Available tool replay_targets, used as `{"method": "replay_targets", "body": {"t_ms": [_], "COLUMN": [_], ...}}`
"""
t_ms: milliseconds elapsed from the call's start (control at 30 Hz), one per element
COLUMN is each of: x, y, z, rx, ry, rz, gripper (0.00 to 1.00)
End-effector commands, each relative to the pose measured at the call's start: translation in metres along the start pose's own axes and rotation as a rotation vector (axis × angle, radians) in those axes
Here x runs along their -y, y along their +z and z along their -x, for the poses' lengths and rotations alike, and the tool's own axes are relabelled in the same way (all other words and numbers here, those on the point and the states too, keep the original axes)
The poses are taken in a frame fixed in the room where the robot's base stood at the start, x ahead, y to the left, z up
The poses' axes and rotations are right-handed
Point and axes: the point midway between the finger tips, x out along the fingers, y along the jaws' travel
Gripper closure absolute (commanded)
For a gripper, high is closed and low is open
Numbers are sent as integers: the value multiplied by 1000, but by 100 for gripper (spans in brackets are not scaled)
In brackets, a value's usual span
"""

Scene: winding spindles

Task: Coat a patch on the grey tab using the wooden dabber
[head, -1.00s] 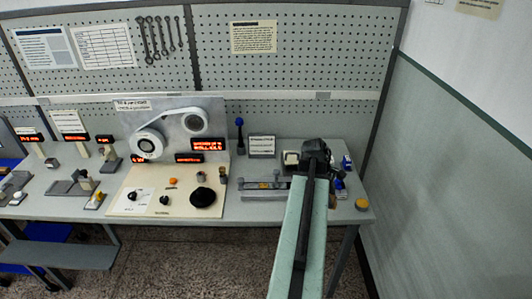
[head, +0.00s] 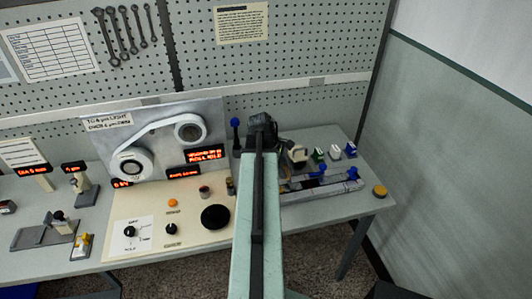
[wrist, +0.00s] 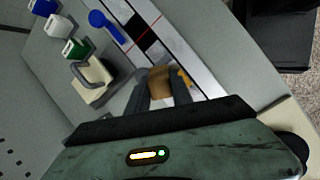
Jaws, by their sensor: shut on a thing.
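In the wrist view, my gripper (wrist: 161,91) is shut on a small brown wooden piece (wrist: 157,80), which looks like the wooden dabber. A white part shows just below it, between the fingers. The held piece is over or beside a long pale rail (wrist: 152,33) with red and black sections; I cannot tell whether it touches. In the head view, my gripper (head: 262,124) is at the back of the bench, left of the rail (head: 325,189), and my arm hides what it holds. I cannot make out the grey tab for certain.
A cream block with a grey handle (head: 298,153) and blue, green and white blocks (head: 335,153) stand right of my arm. A blue-knobbed lever (head: 236,130) is close on its left. A winding panel (head: 150,145) and black knob (head: 215,217) are further left.

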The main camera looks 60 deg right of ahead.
Motion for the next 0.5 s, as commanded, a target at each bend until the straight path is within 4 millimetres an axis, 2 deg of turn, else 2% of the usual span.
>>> {"method": "replay_targets", "body": {"t_ms": [333,433,500], "x": [-1,-2,-4], "y": [-8,-6,-3], "z": [5,12,19], "rx": [-6,-22,-40], "ry": [-4,-42,-78], "rz": [-21,-176,-374], "gripper": [100,100,100]}}
